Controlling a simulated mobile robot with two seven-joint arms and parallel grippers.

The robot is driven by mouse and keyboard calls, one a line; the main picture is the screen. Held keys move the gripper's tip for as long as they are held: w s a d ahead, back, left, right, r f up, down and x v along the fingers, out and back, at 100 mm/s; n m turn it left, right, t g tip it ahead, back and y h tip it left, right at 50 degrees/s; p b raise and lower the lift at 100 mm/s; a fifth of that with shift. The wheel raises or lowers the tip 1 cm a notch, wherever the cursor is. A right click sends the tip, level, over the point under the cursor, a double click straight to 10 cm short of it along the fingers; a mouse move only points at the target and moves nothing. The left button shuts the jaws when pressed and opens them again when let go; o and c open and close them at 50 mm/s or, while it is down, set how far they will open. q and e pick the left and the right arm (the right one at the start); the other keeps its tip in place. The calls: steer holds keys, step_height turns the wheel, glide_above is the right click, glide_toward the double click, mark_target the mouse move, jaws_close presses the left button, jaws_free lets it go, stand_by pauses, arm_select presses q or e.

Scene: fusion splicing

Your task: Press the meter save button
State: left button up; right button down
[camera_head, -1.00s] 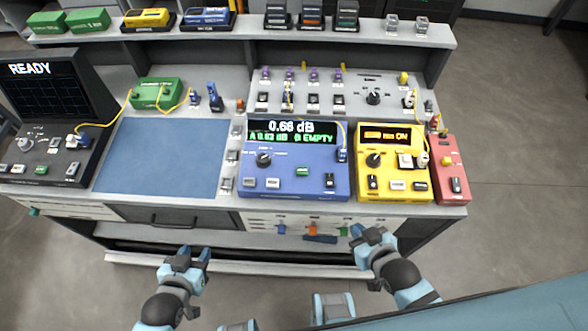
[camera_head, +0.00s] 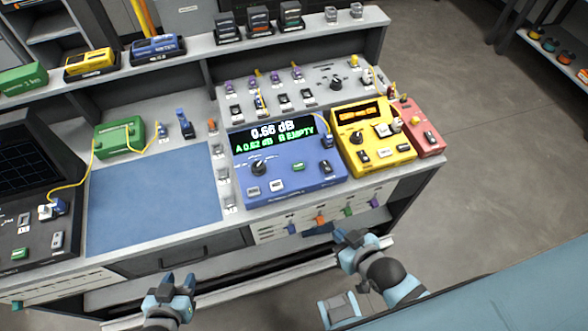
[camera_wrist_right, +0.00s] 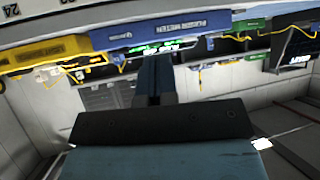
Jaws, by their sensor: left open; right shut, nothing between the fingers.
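The blue power meter (camera_head: 285,165) stands on the bench with its lit screen reading 0.66 dB, "A 0.62 dB" and "B EMPTY". Its front panel has a black knob, two light buttons at lower left, a green button (camera_head: 298,167) and a dark switch at right. The button labels are too small to read. My left gripper (camera_head: 172,284) is open and empty in front of the bench, below the blue mat. My right gripper (camera_head: 352,238) is shut and empty in front of the drawers, below the meter. In the right wrist view its fingers (camera_wrist_right: 155,80) point towards the meter's front edge (camera_wrist_right: 165,32).
A yellow unit (camera_head: 372,135) and a red unit (camera_head: 418,128) stand right of the meter. A blue mat (camera_head: 150,195) lies to its left, with a green box (camera_head: 119,140) behind. A dark monitor stands at far left. The floor at right is clear.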

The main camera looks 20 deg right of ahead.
arm_select(q)
steer(key=shift+a, duration=0.2)
arm_select(e)
steer(key=shift+s+a, duration=0.15)
steer(key=shift+a, duration=0.05)
arm_select(q)
steer(key=shift+d, duration=0.1)
arm_select(e)
steer(key=shift+d+f, duration=0.1)
